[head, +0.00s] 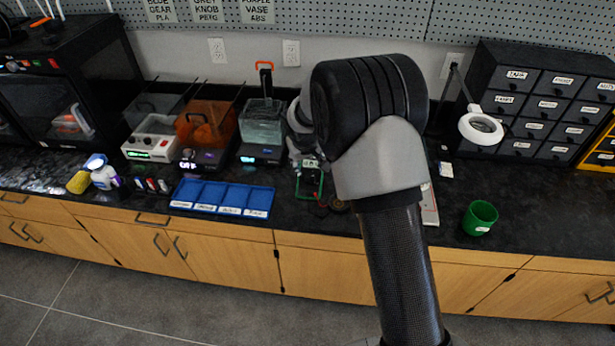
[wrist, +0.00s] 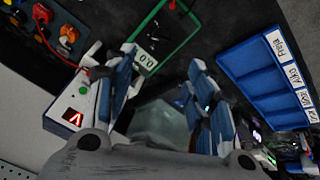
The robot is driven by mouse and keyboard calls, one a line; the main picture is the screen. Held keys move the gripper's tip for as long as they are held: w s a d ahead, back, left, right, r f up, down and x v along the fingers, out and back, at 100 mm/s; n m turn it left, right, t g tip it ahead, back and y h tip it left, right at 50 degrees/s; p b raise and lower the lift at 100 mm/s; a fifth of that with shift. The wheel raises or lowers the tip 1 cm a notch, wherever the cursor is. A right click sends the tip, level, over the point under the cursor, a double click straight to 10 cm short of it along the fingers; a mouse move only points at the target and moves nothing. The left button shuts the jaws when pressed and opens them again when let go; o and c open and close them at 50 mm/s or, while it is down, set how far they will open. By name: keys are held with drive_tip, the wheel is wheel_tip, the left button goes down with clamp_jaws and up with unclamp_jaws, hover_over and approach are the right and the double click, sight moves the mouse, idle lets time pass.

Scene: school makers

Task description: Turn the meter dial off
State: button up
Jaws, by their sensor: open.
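The meter (head: 310,178) stands on the black bench in a green frame, partly hidden by my arm in the head view. In the wrist view the meter (wrist: 147,64) shows its green edge and a pale display reading what looks like 0.0. The meter's display end appears between the fingertips. I cannot tell whether they touch it. Nothing is held.
A blue sorting tray (head: 222,197) lies left of the meter, and a green cup (head: 480,218) stands to the right. Lidded machines (head: 206,125) line the back. A white box with a red display (wrist: 75,105) is close to the left finger. Bare bench shows near the cup.

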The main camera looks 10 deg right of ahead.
sight(308, 177)
drive_tip(key=b+x, duration=0.2)
drive_tip(key=x, duration=1.1)
drive_tip(key=shift+b, duration=0.4)
drive_tip(key=shift+c, duration=0.4)
drive_tip(key=c, duration=1)
drive_tip(key=shift+n, duration=0.4)
drive_tip(key=n+p, duration=0.1)
drive_tip(key=n, duration=0.1)
drive_tip(key=n+p, duration=0.2)
drive_tip(key=shift+s+a+r+n, duration=0.1)
drive_tip(key=shift+r+n, duration=0.05)
drive_tip(key=shift+n, duration=0.25)
drive_tip(key=n+p, duration=0.3)
drive_tip(key=n, duration=0.3)
drive_tip(key=shift+a, duration=0.1)
drive_tip(key=shift+f+n, duration=0.2)
drive_tip(key=shift+n, duration=0.1)
